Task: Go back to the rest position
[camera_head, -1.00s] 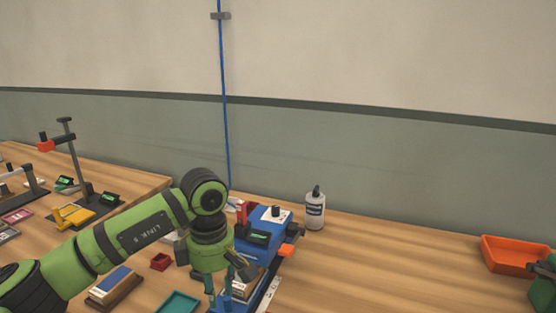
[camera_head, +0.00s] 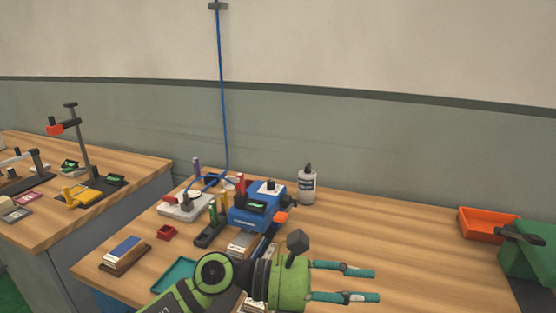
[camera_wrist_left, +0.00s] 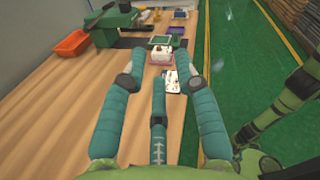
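My left gripper (camera_head: 345,283) is in front of the blue machine, low in the head view, with its fingers pointing right. The fingers are spread apart with nothing between them. In the left wrist view the teal fingers (camera_wrist_left: 160,75) are also wide apart, above the wooden table (camera_wrist_left: 72,100). My right gripper is not in the head view; a green arm part at the right edge of the left wrist view may be mine.
A blue machine (camera_head: 257,207), a white bottle (camera_head: 307,187), a teal tray (camera_head: 173,275) and an orange bin (camera_head: 483,226) stand on the table. A green machine (camera_head: 530,262) is at the right. The table's middle right is mostly clear.

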